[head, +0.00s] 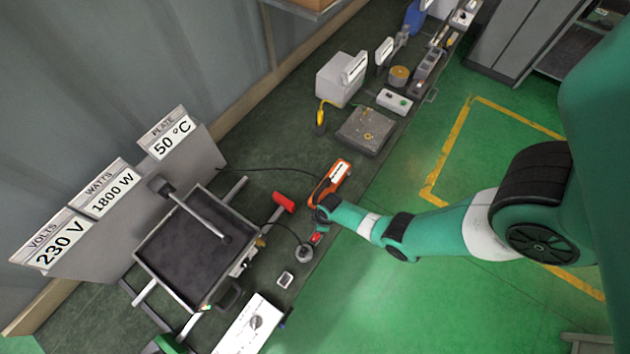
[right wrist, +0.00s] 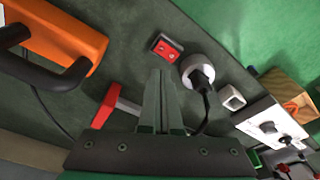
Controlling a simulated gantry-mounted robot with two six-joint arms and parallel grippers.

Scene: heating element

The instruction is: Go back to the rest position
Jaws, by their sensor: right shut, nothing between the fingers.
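My right gripper (head: 319,216) reaches in from the right in the head view and hangs over the bench edge, close to an orange device (head: 336,178). In the right wrist view its two fingers (right wrist: 163,95) are together with nothing between them. Beyond the fingertips lies a small red switch block (right wrist: 166,48), which also shows in the head view (head: 316,238). A round grey socket (right wrist: 200,68) with a black plug and cable is to the right of the fingers. My left gripper cannot be made out in these views.
A red handle (right wrist: 114,105) is left of the fingers. A dark square tray (head: 185,250) stands before the volts, watts and plate displays (head: 95,200). A white box with a dial (head: 248,325) is at the bottom. The green floor (head: 400,310) right of the bench is clear.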

